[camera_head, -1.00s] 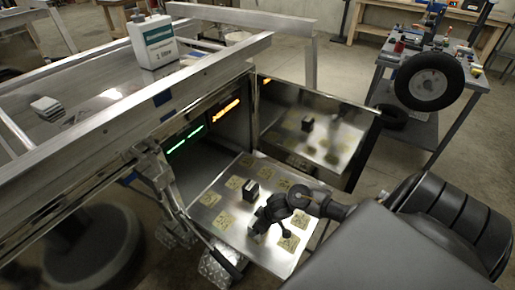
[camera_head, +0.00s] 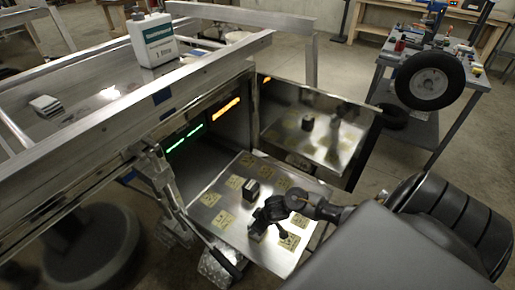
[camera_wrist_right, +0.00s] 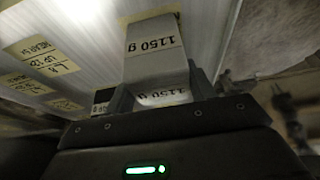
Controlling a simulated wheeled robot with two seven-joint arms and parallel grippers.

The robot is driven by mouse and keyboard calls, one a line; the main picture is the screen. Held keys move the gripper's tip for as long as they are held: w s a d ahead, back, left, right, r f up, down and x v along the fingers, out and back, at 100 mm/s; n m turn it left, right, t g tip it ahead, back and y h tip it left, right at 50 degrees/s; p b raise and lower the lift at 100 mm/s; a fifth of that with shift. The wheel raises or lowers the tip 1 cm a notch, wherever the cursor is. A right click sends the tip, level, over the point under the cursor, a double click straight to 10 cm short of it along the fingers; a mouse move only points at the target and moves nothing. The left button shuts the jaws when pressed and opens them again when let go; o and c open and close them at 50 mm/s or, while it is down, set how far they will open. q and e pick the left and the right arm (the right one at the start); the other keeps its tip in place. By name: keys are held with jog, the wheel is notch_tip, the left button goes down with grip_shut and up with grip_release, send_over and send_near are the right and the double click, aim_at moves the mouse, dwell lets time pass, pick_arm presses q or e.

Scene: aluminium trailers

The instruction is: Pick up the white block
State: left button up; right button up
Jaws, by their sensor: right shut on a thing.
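The white block (camera_wrist_right: 155,62) carries a "1150 g" label and fills the space between my right gripper's (camera_wrist_right: 162,92) fingers in the right wrist view. The gripper is shut on it. In the head view, my right gripper (camera_head: 261,222) is low over the front part of the shiny metal panel (camera_head: 232,222), with a small pale part of the block (camera_head: 257,236) showing below it. I cannot tell whether the block touches the panel. My left gripper is not in view.
A black block (camera_head: 250,189) stands on the panel just behind my right gripper, among yellow labels. An upright shiny door (camera_head: 335,115) stands behind the panel. The trailer's frame rail (camera_head: 110,115) runs along the left.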

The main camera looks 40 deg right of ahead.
grip_shut()
jog(key=shift+w+r, duration=0.1)
jog(key=shift+r+p, duration=0.3)
jog(key=shift+r, duration=0.45)
jog(key=s+d+r+p, duration=0.2)
jog(key=s+d+r, duration=0.4)
jog(key=s+r, duration=0.5)
jog(key=shift+s+r, duration=0.25)
jog(key=shift+s, duration=0.6)
